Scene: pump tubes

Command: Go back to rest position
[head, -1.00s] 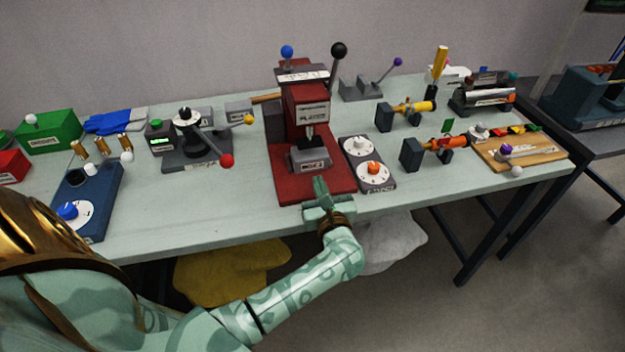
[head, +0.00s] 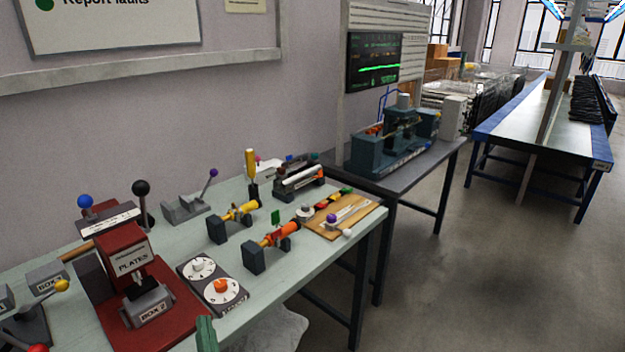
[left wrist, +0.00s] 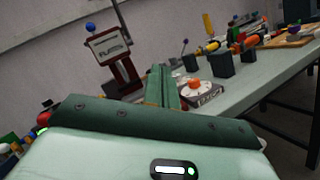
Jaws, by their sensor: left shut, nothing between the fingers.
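My left gripper (head: 207,335) shows only as a green fingertip at the bottom edge of the head view, in front of the red press (head: 135,285). In the left wrist view my left gripper (left wrist: 161,82) has its fingers together, with nothing between them. The red press with the PLATES label (left wrist: 116,55) stands behind and to the left of the fingers there. The dial box (left wrist: 200,91) lies behind and to the right of them. My right gripper is in neither view.
The pale green bench (head: 290,295) carries a dial box (head: 212,283), an orange-handled tool (head: 272,240), a yellow one (head: 235,218) and a wooden board (head: 345,218). A grey table (head: 420,160) with a dark machine stands beyond. Open floor (head: 480,270) lies to the right.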

